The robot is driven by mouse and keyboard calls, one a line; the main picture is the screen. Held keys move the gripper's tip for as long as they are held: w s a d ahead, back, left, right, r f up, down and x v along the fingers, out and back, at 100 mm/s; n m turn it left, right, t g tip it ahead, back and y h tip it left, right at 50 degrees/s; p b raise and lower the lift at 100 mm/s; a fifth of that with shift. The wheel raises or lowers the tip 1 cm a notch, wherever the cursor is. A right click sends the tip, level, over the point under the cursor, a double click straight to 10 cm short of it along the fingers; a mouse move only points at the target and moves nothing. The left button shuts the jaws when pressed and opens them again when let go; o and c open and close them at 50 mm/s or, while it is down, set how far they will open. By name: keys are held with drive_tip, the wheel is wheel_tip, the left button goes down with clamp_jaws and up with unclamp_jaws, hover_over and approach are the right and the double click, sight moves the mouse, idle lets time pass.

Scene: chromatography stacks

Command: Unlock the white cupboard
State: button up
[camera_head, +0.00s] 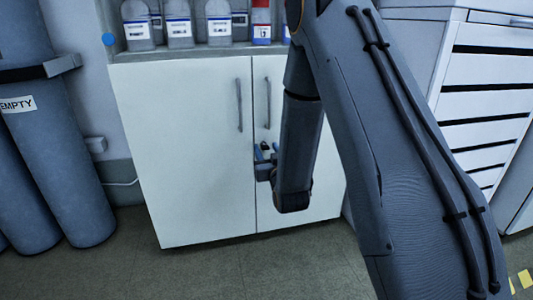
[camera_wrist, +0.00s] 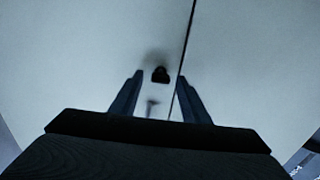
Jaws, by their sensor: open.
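The white cupboard (camera_head: 185,160) stands in the middle of the head view, with two closed doors and a vertical handle on each. In the wrist view its pale door face (camera_wrist: 70,60) fills the picture, with the dark gap between the doors running down. A small dark knob-like piece (camera_wrist: 160,74), possibly the lock or key, sits on the door just left of that gap, roughly between my fingertips. A smaller blurred grey thing (camera_wrist: 151,103) lies below it; I cannot tell what it is. My gripper (camera_head: 264,153) is open in front of the doors, below the handles. Whether it touches anything is unclear.
Labelled bottles (camera_head: 178,25) stand on the shelf above the doors. Dark gas cylinders (camera_head: 60,160), one marked EMPTY, stand at the left. A white drawer unit (camera_head: 490,85) is at the right. My arm hides part of the right door. The floor (camera_head: 200,275) before the cupboard is clear.

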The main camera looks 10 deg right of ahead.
drive_tip(key=shift+w, duration=0.15)
drive_tip(key=c, duration=1.1)
drive_tip(key=shift+o, duration=0.2)
